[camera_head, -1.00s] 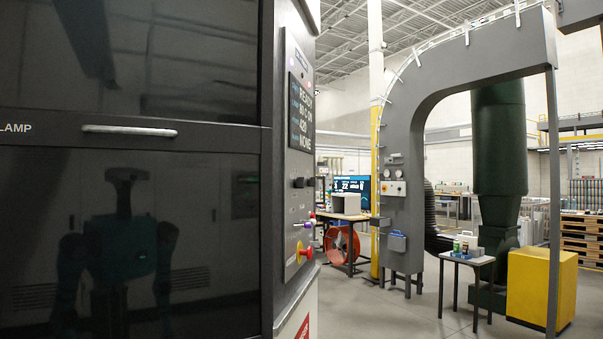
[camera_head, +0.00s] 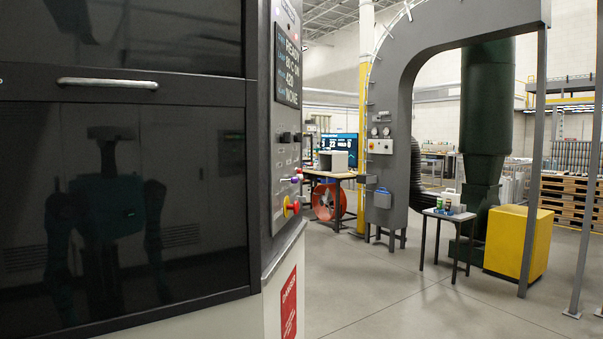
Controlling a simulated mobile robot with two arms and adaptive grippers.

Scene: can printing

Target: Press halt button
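The dark machine (camera_head: 120,190) fills the left of the view. Its side control panel (camera_head: 287,140) is seen at a steep angle. A red mushroom-shaped button (camera_head: 291,207) on a yellow base sits low on that panel. Small knobs and a purple-and-red control (camera_head: 296,176) sit above it. A status screen (camera_head: 288,68) near the top reads READY. I cannot read any button label, so which one is the halt button is not shown. Neither of my grippers is in view; only my dim reflection shows in the machine's dark front.
A grey arch (camera_head: 395,120) stands beyond the panel, with a small table (camera_head: 447,214) holding cans and a yellow box (camera_head: 518,243) to its right. An orange fan (camera_head: 329,201) sits under a workbench. The floor (camera_head: 400,290) right of the machine is clear.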

